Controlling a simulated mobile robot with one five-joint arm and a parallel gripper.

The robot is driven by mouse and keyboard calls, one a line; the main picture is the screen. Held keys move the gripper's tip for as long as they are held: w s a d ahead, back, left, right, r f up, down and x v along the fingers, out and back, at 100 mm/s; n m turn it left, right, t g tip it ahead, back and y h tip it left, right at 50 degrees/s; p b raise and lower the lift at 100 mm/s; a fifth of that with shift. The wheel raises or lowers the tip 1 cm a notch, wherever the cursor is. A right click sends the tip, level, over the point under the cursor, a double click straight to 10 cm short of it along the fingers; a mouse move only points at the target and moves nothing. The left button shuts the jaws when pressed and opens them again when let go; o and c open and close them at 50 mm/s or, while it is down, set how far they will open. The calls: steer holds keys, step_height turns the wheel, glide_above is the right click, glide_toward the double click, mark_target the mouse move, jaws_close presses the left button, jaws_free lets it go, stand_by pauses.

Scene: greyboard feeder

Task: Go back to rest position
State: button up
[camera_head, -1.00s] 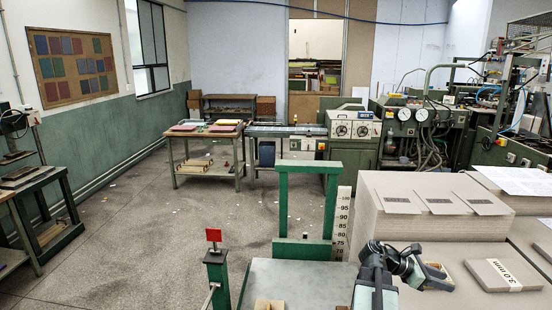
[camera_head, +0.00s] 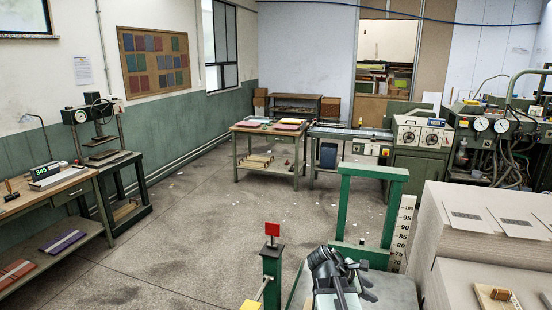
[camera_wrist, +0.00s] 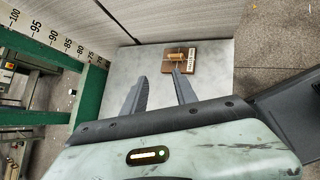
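My gripper (camera_wrist: 158,76) shows in the wrist view with its two dark fingers spread apart and nothing between them. Beyond the fingertips, a small brown wooden block (camera_wrist: 173,65) with a light handle and a label lies on a pale grey platform (camera_wrist: 215,85). In the head view my dark arm stands at the bottom centre, drawn in over the platform (camera_head: 388,287). My fingers cannot be made out clearly there.
A green frame (camera_head: 345,215) and a height scale (camera_head: 400,235) stand by the platform. A red-topped green post (camera_head: 272,262) is left of my arm. Greyboard stacks (camera_head: 480,235) rise at right. The floor (camera_head: 190,235) is open at left.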

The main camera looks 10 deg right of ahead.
steer(key=a+f+m+y, duration=0.2)
steer(key=a+m+y, duration=0.1)
steer(key=a, duration=0.6)
steer(key=a+f+m+y, duration=0.3)
steer(key=a+m, duration=0.3)
steer(key=a, duration=0.4)
steer(key=a+f+m+y, duration=0.2)
steer(key=a+m, duration=0.3)
steer(key=a, duration=0.5)
steer(key=shift+s+a+f+y, duration=0.15)
steer(key=shift+s+a+y, duration=0.05)
steer(key=shift+y, duration=0.4)
